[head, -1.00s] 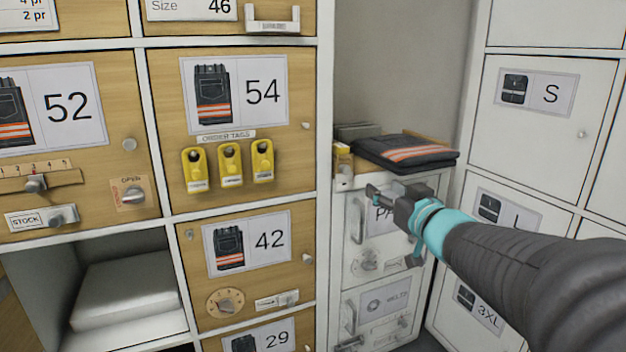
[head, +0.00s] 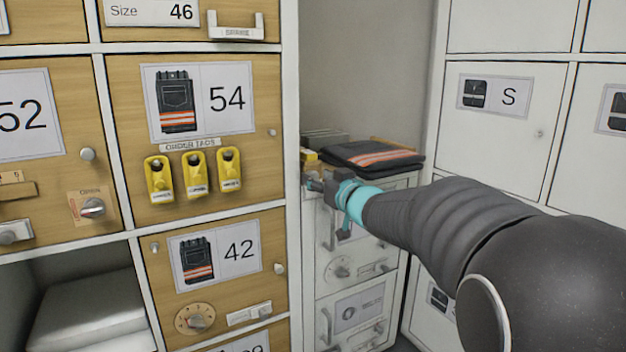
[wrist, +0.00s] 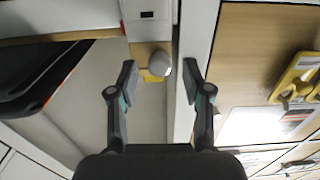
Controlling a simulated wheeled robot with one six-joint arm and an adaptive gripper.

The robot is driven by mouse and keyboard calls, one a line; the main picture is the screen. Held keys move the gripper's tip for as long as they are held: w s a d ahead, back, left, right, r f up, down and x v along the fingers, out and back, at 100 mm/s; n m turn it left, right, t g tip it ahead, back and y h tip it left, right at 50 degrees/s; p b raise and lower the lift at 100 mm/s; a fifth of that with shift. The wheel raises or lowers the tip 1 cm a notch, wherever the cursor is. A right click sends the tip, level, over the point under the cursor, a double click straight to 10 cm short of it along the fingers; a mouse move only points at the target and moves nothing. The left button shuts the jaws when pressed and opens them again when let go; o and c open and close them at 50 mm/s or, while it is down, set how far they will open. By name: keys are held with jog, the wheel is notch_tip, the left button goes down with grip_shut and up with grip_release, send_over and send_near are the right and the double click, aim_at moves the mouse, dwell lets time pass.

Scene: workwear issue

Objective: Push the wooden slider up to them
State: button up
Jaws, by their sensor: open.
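In the wrist view a wooden bar (wrist: 60,39) runs beside the trousers (wrist: 35,80). A small yellow block (head: 309,156) sits at the cabinet top's left end, beside a grey stack (head: 325,139). My gripper (head: 314,182) is at the cabinet's front left edge, just below the yellow block. In the wrist view my gripper (wrist: 160,80) is open and empty, with a grey round knob (wrist: 160,63) showing between its fingers.
Wooden lockers stand at left; door 54 carries yellow order tags (head: 195,174). A white divider post (head: 291,120) stands close left of my gripper. White lockers (head: 495,125) stand at right. Below the cabinet top are drawers with handles and a dial (head: 340,270).

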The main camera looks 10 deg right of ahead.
jog(key=shift+w+a, duration=0.2)
jog(key=shift+w, duration=0.5)
grip_shut()
jog(key=shift+r, duration=0.1)
